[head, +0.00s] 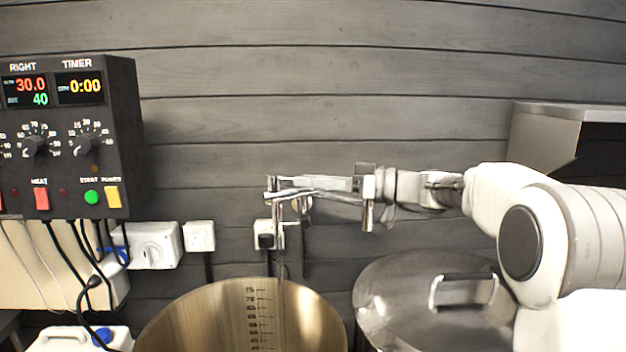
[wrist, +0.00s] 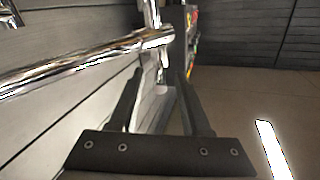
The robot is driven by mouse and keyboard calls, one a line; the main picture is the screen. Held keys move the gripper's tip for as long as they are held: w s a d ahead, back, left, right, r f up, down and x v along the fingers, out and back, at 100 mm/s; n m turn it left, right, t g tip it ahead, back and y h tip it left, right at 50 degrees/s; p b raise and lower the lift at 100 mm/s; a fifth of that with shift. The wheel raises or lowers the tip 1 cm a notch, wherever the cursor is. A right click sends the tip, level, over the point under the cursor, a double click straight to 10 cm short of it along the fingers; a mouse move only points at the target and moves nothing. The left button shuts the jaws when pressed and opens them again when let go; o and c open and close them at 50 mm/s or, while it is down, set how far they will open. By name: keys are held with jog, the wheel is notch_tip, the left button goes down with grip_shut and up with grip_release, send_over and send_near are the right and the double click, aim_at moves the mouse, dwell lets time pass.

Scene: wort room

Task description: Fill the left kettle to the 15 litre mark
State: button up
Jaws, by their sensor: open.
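The left kettle (head: 190,322) is the open steel one at the bottom of the head view. A black scale (head: 257,318) runs down its inner wall from 75; the lower marks and any water surface are out of view. A chrome tap (head: 325,197) reaches over it, with a thin vertical streak below that may be a pipe or water; I cannot tell. My gripper (head: 274,184) points left beside the tap. In the wrist view its dark fingers (wrist: 160,82) are apart, and the chrome pipe (wrist: 80,62) crosses at upper left. Contact with the tap is unclear.
A second kettle with a handled lid (head: 405,285) stands to the right under my arm. A control box (head: 70,135) with red 30.0 and green 40 under RIGHT, and timer 0:00, hangs at left. Sockets (head: 199,236) and cables line the plank wall. A white canister (head: 70,340) stands lower left.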

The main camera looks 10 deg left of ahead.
jog(key=shift+c, duration=0.3)
grip_shut()
dwell(1.1)
